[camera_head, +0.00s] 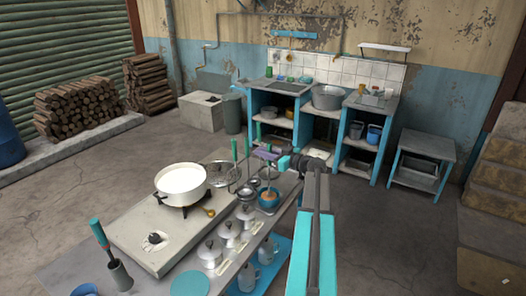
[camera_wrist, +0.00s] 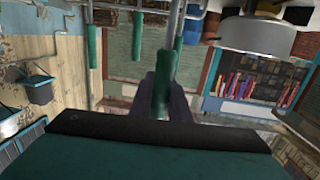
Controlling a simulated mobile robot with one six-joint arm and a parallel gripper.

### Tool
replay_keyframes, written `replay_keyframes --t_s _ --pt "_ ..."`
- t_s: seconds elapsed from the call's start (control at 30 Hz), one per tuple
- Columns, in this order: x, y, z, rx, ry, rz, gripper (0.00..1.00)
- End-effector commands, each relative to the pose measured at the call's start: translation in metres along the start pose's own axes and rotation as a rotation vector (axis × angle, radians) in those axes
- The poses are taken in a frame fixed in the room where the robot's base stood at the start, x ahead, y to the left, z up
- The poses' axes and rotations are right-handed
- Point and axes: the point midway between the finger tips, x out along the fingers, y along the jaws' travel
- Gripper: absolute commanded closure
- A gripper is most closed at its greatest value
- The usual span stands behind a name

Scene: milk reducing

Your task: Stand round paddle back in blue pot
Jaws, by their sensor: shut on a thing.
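My gripper (camera_head: 268,155) is above the right part of the work table and is shut on a green handle, which shows between its dark fingers in the wrist view (camera_wrist: 163,95). I take this to be the round paddle's handle; its round end is not clear. A thin shaft (camera_head: 268,178) runs down below the gripper toward a small blue pot (camera_head: 268,202) with an orange-brown inside. I cannot tell whether the shaft's lower end is inside the pot or just above it.
A wide white pan of milk (camera_head: 182,184) stands on a burner to the left. Lidded white pots (camera_head: 229,232) line the table's front side. Other upright green handles (camera_head: 234,150) stand just left of my gripper and show in the wrist view (camera_wrist: 137,45).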

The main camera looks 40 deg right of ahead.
Motion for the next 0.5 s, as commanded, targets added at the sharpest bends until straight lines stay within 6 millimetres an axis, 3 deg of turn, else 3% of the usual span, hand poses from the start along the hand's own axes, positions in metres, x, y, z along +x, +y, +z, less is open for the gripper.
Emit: replay_keyframes --t_s 0.4,0.43,0.5 --pt "0.0005 -0.0003 0.0015 0.000 0.001 -0.001 1.00" --pt "0.0005 -0.0003 0.0015 0.000 0.001 -0.001 0.79" --pt "0.0006 -0.0004 0.0016 0.000 0.001 -0.001 0.67"
